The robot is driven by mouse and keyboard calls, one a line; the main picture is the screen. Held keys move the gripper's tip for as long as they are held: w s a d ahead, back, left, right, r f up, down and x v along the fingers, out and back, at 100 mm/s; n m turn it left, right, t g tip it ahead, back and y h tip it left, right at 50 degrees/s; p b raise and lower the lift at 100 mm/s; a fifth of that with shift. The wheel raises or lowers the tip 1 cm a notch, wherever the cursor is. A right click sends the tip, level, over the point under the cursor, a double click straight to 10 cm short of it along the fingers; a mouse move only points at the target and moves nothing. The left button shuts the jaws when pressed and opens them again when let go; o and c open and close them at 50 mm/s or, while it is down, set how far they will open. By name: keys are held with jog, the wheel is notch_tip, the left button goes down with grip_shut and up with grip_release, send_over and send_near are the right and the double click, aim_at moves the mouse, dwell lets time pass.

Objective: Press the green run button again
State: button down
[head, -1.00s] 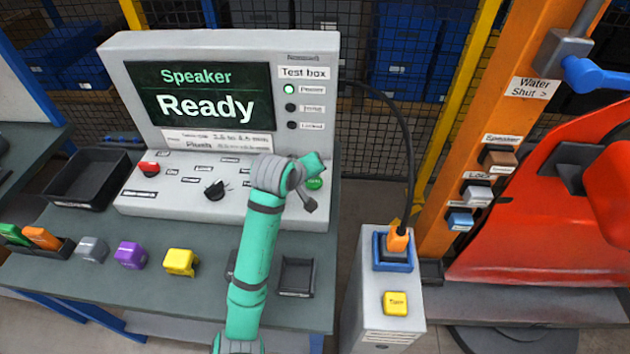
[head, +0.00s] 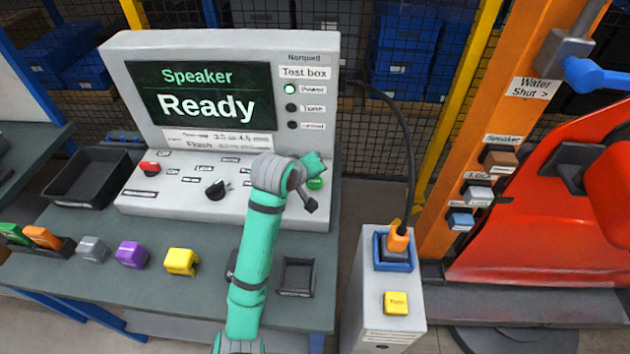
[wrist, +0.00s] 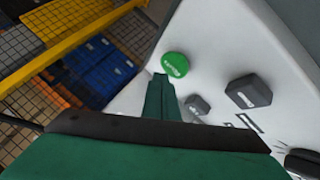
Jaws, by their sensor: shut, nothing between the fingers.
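The green run button (head: 315,183) is at the right end of the test box's sloped panel, partly hidden by my arm in the head view. In the wrist view the green button (wrist: 175,64) shows clearly, just beyond the fingertips. My gripper (wrist: 160,82) is shut and empty, its tips close to the button; I cannot tell whether they touch it. In the head view my gripper (head: 310,204) is over the panel's right end. The test box (head: 120,60) stands on the bench, its screen (head: 205,95) reading "Speaker Ready" with the top lamp (head: 289,89) lit green.
A red knob (head: 149,168) and black dial (head: 216,190) are on the panel. Coloured blocks, including a yellow one (head: 181,262), and a small black tray (head: 297,277) lie in front. A cable runs to an orange plug (head: 398,238) on the pedestal at right.

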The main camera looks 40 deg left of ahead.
jog(key=shift+f, duration=0.1)
jog(key=shift+f, duration=0.35)
jog(key=shift+w+f, duration=0.1)
dwell(0.6)
